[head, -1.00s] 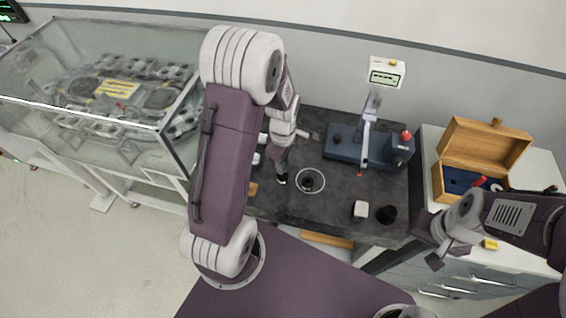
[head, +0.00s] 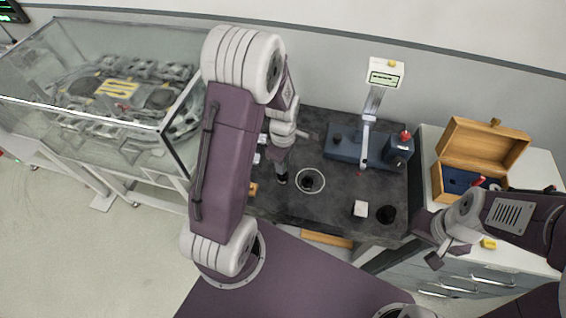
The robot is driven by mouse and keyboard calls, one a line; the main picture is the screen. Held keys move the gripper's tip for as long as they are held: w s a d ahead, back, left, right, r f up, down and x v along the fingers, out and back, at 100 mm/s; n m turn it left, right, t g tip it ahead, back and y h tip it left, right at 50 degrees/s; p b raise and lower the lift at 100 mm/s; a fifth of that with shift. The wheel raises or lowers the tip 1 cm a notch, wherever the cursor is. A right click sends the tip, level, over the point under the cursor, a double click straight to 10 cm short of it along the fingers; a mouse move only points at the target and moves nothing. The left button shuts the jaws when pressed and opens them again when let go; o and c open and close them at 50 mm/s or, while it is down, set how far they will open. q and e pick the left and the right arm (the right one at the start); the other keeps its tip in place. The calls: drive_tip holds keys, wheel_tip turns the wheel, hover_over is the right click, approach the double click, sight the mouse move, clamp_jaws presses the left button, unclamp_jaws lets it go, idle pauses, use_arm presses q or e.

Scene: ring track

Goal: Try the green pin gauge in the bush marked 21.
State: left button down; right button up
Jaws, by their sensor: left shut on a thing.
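My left gripper (head: 282,176) points down over the dark stone plate (head: 335,205), just left of a white ring marking. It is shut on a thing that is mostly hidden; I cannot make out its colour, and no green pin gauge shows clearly. A small dark round piece (head: 309,183) stands inside the white ring, apart from the gripper. Another dark round piece (head: 386,214) stands at the plate's front right. I cannot read the number 21 on any piece. My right gripper (head: 446,255) hangs by the drawer cabinet at the right; its jaw gap is unclear.
A blue measuring stand (head: 346,147) with a display (head: 385,74) occupies the plate's back right. A pale block (head: 360,209) sits near the front. An open wooden box (head: 481,160) stands on the cabinet. A glass case (head: 120,120) is at left. My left arm hides the plate's left part.

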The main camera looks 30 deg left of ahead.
use_arm(q)
drive_tip(key=shift+f+b, duration=1.1)
drive_tip(key=shift+f, duration=0.7)
idle(0.5)
drive_tip(key=shift+r, duration=0.15)
idle(1.3)
drive_tip(key=shift+r+p, duration=1.65)
drive_tip(key=shift+p, duration=0.15)
wheel_tip(320, 180, up, 4)
drive_tip(key=p, duration=0.4)
drive_tip(key=shift+r, duration=0.1)
